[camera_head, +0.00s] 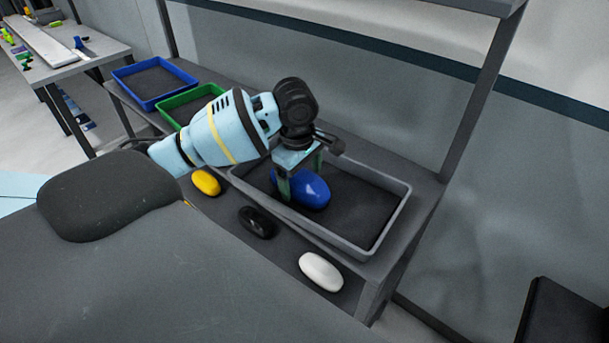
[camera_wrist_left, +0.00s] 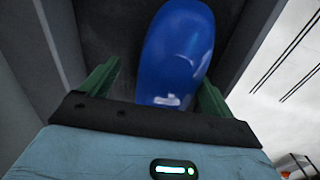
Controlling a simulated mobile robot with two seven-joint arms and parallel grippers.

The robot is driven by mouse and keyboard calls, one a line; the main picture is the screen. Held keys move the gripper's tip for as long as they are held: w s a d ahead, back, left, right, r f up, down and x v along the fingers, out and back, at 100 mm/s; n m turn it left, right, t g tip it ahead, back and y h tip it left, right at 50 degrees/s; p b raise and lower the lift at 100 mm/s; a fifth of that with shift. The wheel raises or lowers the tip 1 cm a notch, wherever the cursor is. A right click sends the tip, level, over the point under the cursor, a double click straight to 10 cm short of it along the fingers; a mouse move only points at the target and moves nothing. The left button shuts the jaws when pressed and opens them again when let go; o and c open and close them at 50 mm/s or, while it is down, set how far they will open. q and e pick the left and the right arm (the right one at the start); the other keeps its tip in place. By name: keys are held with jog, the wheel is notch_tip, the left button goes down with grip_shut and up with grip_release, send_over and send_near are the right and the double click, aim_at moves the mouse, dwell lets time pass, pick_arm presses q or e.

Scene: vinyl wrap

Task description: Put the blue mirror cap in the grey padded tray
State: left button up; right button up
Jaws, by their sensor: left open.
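The blue mirror cap (camera_head: 312,192) is a glossy, rounded oval piece within the outline of the grey padded tray (camera_head: 400,213), toward its left part. In the left wrist view the cap (camera_wrist_left: 178,55) shows between and beyond the two green fingers, over the tray's dark padding. My left gripper (camera_head: 300,188) is open, pointing down at the cap, with fingers on either side of it. I cannot tell whether the cap rests fully on the padding. My right gripper is not in view.
Yellow (camera_head: 206,182), black (camera_head: 257,222) and white (camera_head: 321,271) caps lie in front of the grey tray. A green tray (camera_head: 168,122) and a blue tray (camera_head: 122,84) stand to the left. A frame post (camera_head: 478,95) rises behind right. The grey tray's right half is clear.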

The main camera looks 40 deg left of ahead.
pick_arm(q)
jog(key=r, duration=1.1)
jog(key=shift+s+a, duration=0.1)
jog(key=shift+s, duration=0.3)
